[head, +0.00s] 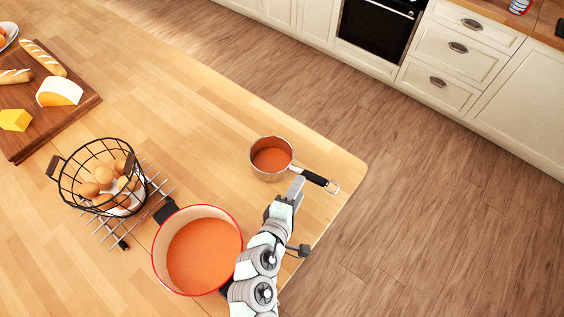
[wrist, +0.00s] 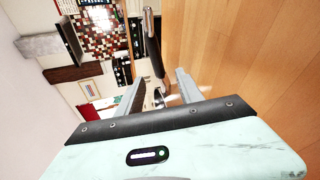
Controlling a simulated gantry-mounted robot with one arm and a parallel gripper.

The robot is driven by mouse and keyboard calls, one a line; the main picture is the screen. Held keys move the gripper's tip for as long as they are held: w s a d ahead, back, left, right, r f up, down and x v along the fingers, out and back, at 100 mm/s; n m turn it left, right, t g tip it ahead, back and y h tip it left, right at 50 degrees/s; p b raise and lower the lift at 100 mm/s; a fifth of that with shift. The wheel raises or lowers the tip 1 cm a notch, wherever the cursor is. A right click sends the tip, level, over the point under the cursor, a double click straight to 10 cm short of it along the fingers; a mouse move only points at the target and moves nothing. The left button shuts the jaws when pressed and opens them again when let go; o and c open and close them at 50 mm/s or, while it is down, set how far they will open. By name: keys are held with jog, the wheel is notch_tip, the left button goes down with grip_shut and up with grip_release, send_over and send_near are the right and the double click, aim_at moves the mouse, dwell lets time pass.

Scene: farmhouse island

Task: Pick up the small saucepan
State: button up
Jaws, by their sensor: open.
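The small saucepan (head: 271,158) is a metal pan with orange-red contents, standing upright near the far right corner of the wooden island. Its black handle (head: 316,178) points right, ending in a metal loop near the counter edge. My gripper (head: 296,186) is close to the handle, on its near side in the head view. In the wrist view the open gripper (wrist: 159,76) has its two fingers spread, with the handle (wrist: 155,55) showing in the gap between them. I cannot tell whether a finger touches the handle. The pan's bowl is not clear in the wrist view.
A larger red-rimmed pot (head: 205,250) stands left of my arm. A wire basket of eggs (head: 100,180) sits on a metal rack. A cutting board (head: 45,125) holds bread and cheese. The island's edge drops to the floor at the right. Counter left of the saucepan is clear.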

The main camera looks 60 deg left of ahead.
jog(key=x, duration=0.4)
jog(key=shift+w+a, duration=0.1)
jog(key=shift+w, duration=0.2)
jog(key=shift+p+x, duration=0.65)
jog(key=shift+x, duration=2.35)
jog(key=shift+s+a, duration=0.1)
jog(key=shift+s, duration=0.05)
jog(key=shift+c, duration=0.3)
grip_shut()
